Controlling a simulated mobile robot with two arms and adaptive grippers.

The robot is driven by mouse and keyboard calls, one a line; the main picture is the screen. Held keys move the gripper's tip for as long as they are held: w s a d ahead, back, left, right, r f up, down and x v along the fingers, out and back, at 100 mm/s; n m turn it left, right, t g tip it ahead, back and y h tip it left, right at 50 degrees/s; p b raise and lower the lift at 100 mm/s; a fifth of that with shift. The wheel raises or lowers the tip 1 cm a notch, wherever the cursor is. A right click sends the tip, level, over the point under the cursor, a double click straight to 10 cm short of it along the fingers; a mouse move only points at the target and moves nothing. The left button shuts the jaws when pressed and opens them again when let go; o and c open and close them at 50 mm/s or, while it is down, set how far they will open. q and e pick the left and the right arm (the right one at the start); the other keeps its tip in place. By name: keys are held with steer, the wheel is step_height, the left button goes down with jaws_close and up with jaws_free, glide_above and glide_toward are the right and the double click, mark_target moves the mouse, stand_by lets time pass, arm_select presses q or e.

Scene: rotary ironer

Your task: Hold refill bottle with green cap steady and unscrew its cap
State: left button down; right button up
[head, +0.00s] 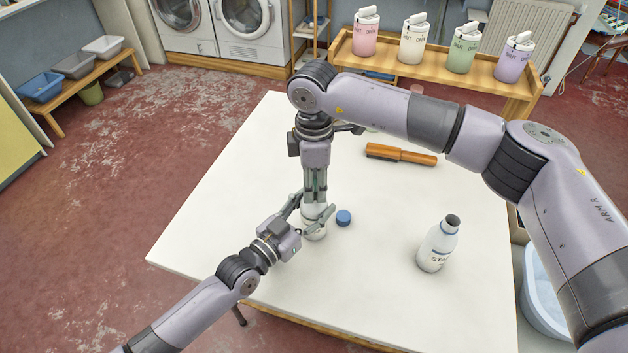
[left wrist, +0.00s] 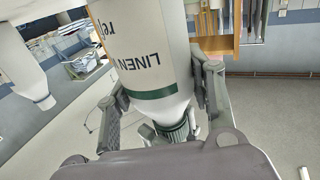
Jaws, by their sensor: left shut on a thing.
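The refill bottle (head: 314,234) is white and stands upright on the white table in the head view, mostly covered by my grippers. The left wrist view is upside down and shows its white body (left wrist: 150,50) with a LINEN label and green band. Its green cap (left wrist: 177,131) is on the neck. My left gripper (head: 313,222) is shut on the bottle body from the left, a finger on each side. My right gripper (head: 316,203) points straight down over the bottle top, its fingers at the cap. I cannot tell whether they are closed on it.
A loose blue cap (head: 343,217) lies just right of the bottle. A wooden-handled brush (head: 400,154) lies at the back. The table's left part is clear.

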jaws_close()
steer(key=shift+n, duration=0.3)
